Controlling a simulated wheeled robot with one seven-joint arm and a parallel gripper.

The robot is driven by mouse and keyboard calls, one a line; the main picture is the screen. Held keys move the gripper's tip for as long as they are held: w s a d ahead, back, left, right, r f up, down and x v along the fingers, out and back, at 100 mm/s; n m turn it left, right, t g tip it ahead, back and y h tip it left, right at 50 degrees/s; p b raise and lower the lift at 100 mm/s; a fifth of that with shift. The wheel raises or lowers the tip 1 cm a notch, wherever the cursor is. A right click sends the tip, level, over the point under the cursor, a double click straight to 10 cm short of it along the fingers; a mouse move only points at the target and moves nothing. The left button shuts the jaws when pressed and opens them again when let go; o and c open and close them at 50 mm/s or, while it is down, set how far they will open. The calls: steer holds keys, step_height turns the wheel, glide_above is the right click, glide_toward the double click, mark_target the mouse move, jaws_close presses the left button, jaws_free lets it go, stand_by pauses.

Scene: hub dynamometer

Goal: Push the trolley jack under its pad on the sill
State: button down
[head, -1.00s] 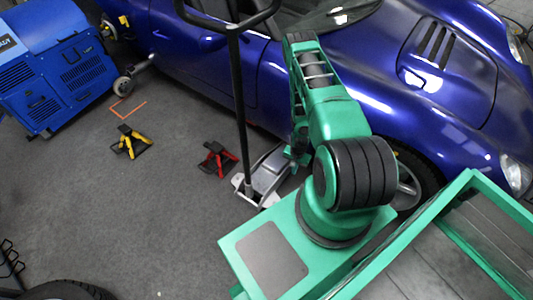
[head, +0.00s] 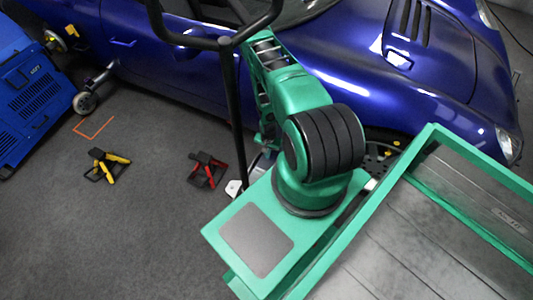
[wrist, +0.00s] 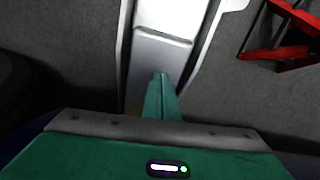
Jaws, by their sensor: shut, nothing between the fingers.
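The trolley jack's black upright handle (head: 237,120) stands left of my arm in the head view. Its pale body is mostly hidden behind my arm and base, with a small light part (head: 233,188) showing. In the wrist view the grey-silver jack body (wrist: 165,55) lies straight ahead, between its side rails. My gripper (wrist: 161,78) is shut and empty, its green fingers pointing along the jack body and overlapping it in view. I cannot tell whether they touch. The blue car (head: 165,65) stands beyond; its sill pad is not visible.
A red stand (head: 207,168) is just left of the jack; it also shows in the wrist view (wrist: 285,40). A yellow stand (head: 105,165) is further left. A blue machine (head: 35,100) with a caster is at far left. The grey floor (head: 120,235) at lower left is clear.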

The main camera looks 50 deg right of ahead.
mark_target(260, 165)
steer(key=shift+f, duration=3.15)
